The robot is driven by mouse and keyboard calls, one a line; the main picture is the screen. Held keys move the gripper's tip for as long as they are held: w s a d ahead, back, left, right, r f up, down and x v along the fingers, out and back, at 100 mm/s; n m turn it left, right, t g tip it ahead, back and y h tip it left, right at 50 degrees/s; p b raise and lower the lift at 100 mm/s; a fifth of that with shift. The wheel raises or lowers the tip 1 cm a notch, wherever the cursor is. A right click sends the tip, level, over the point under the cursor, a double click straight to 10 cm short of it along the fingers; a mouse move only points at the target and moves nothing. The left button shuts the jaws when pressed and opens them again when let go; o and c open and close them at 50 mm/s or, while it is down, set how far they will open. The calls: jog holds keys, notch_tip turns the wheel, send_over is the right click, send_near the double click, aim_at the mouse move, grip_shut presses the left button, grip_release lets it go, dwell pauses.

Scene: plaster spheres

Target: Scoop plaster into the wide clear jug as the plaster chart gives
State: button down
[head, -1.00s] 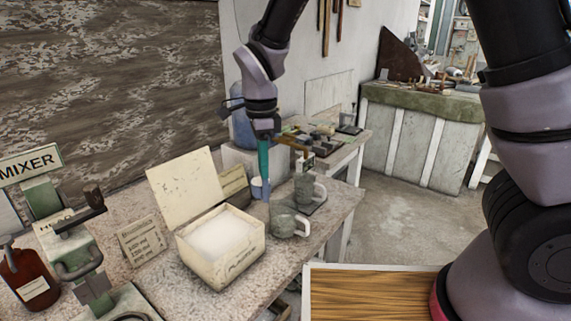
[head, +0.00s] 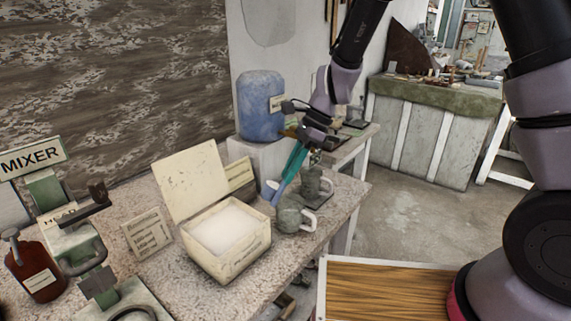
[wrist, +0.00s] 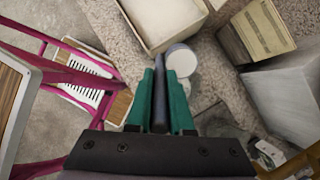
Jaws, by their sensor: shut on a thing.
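My gripper (head: 290,168) is shut on a scoop (head: 271,189) with a blue-grey handle. In the wrist view its round pale bowl (wrist: 182,60) lies beyond the green fingers; I cannot tell whether plaster is in it. The scoop hangs tilted just right of the plaster box (head: 243,258), which has its lid up and white plaster (head: 226,229) inside. A wide, greyish see-through jug (head: 288,217) stands right of the box, below the scoop. A narrower jug (head: 312,182) stands behind it on a dark plate. A lettered card (head: 147,234), perhaps the chart, leans left of the box; its text is blurred.
A second card (head: 240,173) stands behind the box, and also shows in the wrist view (wrist: 262,30). A blue drum (head: 260,105) stands on a pale block. A mixer (head: 80,245) and a brown bottle (head: 37,272) are at left. Floor lies right of the bench.

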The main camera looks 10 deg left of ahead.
jog(key=f+y, duration=0.1)
jog(key=w+d+f+g+y, duration=0.1)
jog(key=d+f+g+y, duration=0.1)
jog(key=f+y, duration=0.1)
jog(key=shift+w+d, duration=0.25)
jog(key=shift+w, duration=0.1)
jog(key=shift+w+d+f+g+y, duration=0.2)
jog(key=shift+d+g+y, duration=0.15)
jog(key=shift+g+y, duration=0.15)
jog(key=shift+d, duration=0.1)
jog(key=shift+w+d+f+g+y, duration=0.1)
jog(key=shift+d+f+g+y, duration=0.15)
jog(key=shift+y, duration=0.25)
jog(key=shift+w+d+f+g+y, duration=0.1)
jog(key=shift+g+y, duration=0.25)
jog(key=shift+y, duration=0.15)
jog(key=shift+w+d+f+g+y, duration=0.25)
jog(key=shift+f+g+y, duration=0.2)
jog(key=shift+y, duration=0.35)
